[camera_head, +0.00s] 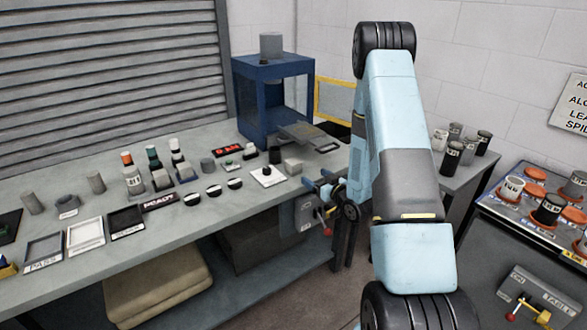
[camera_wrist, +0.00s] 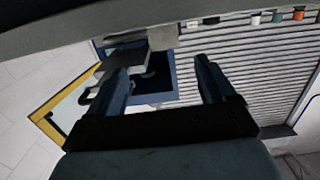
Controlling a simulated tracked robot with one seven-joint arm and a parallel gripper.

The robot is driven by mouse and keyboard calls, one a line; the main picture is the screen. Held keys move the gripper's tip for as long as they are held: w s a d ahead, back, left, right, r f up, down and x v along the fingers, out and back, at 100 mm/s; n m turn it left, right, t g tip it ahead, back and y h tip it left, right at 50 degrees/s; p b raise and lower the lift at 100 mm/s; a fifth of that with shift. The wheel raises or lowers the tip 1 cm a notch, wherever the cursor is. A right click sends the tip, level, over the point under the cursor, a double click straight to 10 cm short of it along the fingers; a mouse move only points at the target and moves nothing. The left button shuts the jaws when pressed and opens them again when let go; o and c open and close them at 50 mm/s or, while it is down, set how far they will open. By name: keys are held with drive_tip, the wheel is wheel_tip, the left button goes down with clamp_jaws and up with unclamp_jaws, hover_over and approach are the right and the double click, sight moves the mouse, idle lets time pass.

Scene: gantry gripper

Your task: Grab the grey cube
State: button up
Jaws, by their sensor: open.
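The grey cube (camera_head: 293,166) sits on the bench near its right end, beside a white plate with a black knob. A pale grey block that looks like the same cube shows in the wrist view (camera_wrist: 163,37) against the bench, beyond and between my fingertips in the picture. My gripper (camera_head: 318,187) is at the bench's front right edge, just right of the cube and nearer the camera. In the wrist view my gripper (camera_wrist: 163,72) has its two blue fingers wide apart with nothing between them. No contact with the cube shows.
A blue press frame (camera_head: 273,95) stands behind the cube, with a flat metal plate (camera_head: 303,134) jutting forward. The white plate (camera_head: 267,177) and several small black-and-white parts lie to the left. A side table with canisters (camera_head: 453,155) stands right of my arm.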

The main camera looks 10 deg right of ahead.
sight(297, 166)
drive_tip(key=x, duration=0.8)
drive_tip(key=shift+w+a+f, duration=0.15)
drive_tip(key=shift+a, duration=0.05)
drive_tip(key=shift+a+x, duration=0.1)
drive_tip(key=shift+x, duration=1.2)
drive_tip(key=shift+a+x, duration=0.15)
drive_tip(key=shift+x, duration=1.1)
drive_tip(key=c, duration=1.2)
drive_tip(key=shift+r, duration=0.2)
drive_tip(key=shift+c, duration=0.3)
drive_tip(key=shift+r, duration=0.1)
